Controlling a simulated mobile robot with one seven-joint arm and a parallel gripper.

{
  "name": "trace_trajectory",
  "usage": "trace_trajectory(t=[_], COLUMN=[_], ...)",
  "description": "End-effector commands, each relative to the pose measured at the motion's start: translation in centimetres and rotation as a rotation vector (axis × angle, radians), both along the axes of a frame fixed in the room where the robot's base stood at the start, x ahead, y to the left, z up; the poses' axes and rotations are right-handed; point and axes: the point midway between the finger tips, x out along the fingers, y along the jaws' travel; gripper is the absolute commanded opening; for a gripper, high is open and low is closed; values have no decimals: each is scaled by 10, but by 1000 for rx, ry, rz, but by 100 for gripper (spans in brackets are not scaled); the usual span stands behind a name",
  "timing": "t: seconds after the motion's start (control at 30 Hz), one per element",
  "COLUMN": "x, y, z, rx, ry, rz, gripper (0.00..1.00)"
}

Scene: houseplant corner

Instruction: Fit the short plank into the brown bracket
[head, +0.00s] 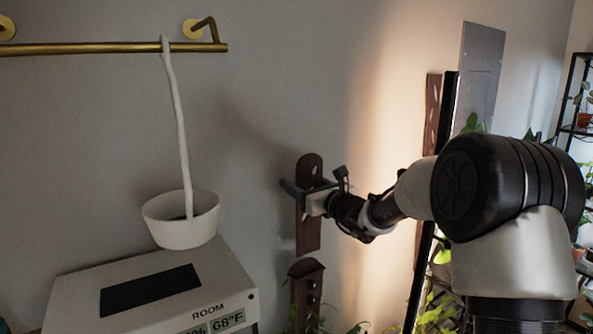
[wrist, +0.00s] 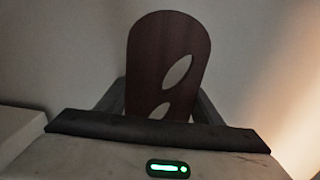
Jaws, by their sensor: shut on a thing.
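The short plank (head: 309,232) is dark brown with a rounded top and leaf-shaped cut-outs. My gripper (head: 303,193) is shut on it across its width and holds it upright in front of the wall. In the wrist view, the plank's rounded top (wrist: 165,50) stands up between the fingers of my gripper (wrist: 160,100). The brown bracket (head: 306,287) is on the wall directly below the plank in the head view. A small gap shows between the plank's lower end and the bracket's top. The bracket is out of the wrist view.
A brass rail (head: 100,48) carries a hanging white pot (head: 180,228) at the left. A white box (head: 70,300) with a display stands below it. Leaves surround the bracket's base. Another brown board (head: 432,110) and a grey panel (head: 481,75) are at the right.

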Motion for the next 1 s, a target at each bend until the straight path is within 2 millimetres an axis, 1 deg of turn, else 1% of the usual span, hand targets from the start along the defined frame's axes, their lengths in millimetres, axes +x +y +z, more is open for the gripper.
trace_trajectory(t=[0.03, 0.17, 1.0], x=[1, 1, 1], y=[2, 3, 3], z=[5, 3, -46], rx=[0, -1, 1], ry=[-2, -1, -1], rz=[-1, -3, -2], gripper=[16, 16, 16])
